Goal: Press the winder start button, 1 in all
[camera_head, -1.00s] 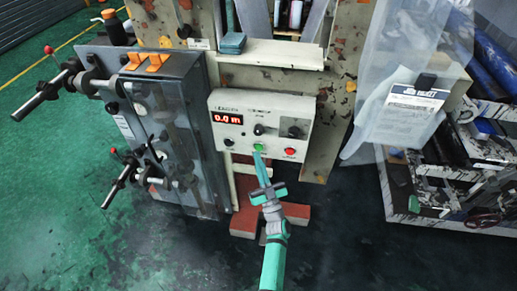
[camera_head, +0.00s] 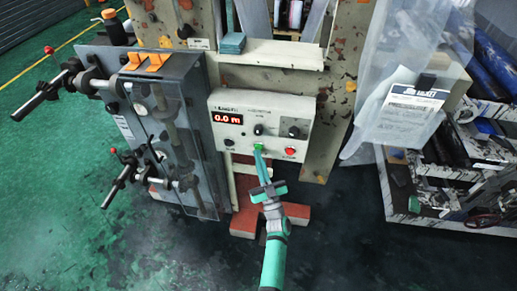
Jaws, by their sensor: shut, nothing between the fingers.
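The winder control box (camera_head: 273,112) is a cream panel mounted on the machine's front. Its red display (camera_head: 228,119) reads 0.0 m. A green button (camera_head: 259,147) sits low in the middle of the panel, between a black knob (camera_head: 229,142) on the left and a red button (camera_head: 291,151) on the right. My gripper (camera_head: 259,153) is shut and empty. Its tip lies right at the green button and partly covers its lower edge. I cannot tell whether the tip touches the button or whether the button is pushed in.
A plastic sheet (camera_head: 372,118) with a paper label hangs at the right, beside a rack of rolls.

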